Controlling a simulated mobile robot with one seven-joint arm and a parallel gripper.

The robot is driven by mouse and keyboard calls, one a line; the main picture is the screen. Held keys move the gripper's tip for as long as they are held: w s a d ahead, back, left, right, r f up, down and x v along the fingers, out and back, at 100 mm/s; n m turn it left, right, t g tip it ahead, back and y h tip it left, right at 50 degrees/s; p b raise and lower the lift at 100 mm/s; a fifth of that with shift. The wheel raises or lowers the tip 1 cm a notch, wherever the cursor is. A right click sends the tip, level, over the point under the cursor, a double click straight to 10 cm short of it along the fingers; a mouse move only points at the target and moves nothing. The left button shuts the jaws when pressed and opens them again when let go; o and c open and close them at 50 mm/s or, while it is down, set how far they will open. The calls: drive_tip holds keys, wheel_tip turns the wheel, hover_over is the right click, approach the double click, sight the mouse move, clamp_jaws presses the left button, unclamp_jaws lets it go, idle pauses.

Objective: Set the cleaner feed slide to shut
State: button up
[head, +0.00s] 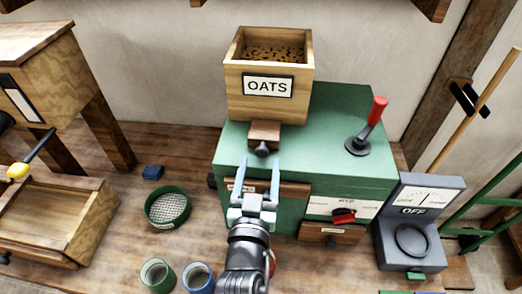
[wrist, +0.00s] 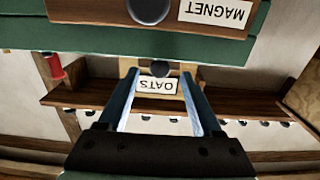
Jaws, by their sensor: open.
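The cleaner (head: 230,150) is a green cabinet with a wooden hopper (head: 238,100) labelled OATS on top, holding grain. The feed slide (head: 265,130) is a wooden piece with a dark round knob (head: 262,149), jutting out under the hopper's front. My gripper (head: 262,165) is open, its two blue fingers pointing at the knob from the front. In the wrist view, which is upside down, the knob (wrist: 160,68) shows between the open fingertips (wrist: 159,77). I cannot tell whether the fingers reach around it or stop short. No contact shows.
A wooden drawer labelled MAGNET (wrist: 180,12) is in the cabinet front near my gripper. A red-handled lever (head: 376,112) stands at right on the cabinet. A green sieve (head: 167,206) and wooden tray (head: 97,222) lie left.

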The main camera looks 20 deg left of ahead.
sight(262, 154)
drive_tip(key=shift+p+x, duration=0.35)
drive_tip(key=shift+x, duration=1.2)
clamp_jaws()
idle(0.3)
